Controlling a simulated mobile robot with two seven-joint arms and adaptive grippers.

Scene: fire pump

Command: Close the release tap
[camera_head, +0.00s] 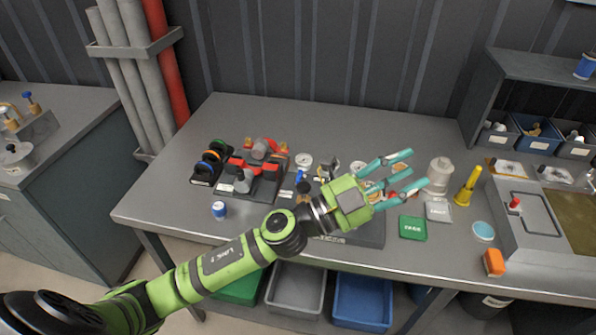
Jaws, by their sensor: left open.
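My left gripper (417,169) reaches in from the left over the middle of the grey workbench. Its teal fingers are spread, empty, and point right. Its green palm and wrist cover much of a dark pump unit (372,232) on the bench. Gauges (304,160) and small fittings, one with a blue part (299,176), show behind and left of the wrist. I cannot tell which fitting is the release tap; it may be hidden behind my gripper. My right gripper is not in view.
A dark block with red valve parts (255,172) stands left of the pump unit. A green box (412,228), a white canister (440,175) and a yellow tool (468,187) stand to the right. A panel with a red lever (514,204) is farther right.

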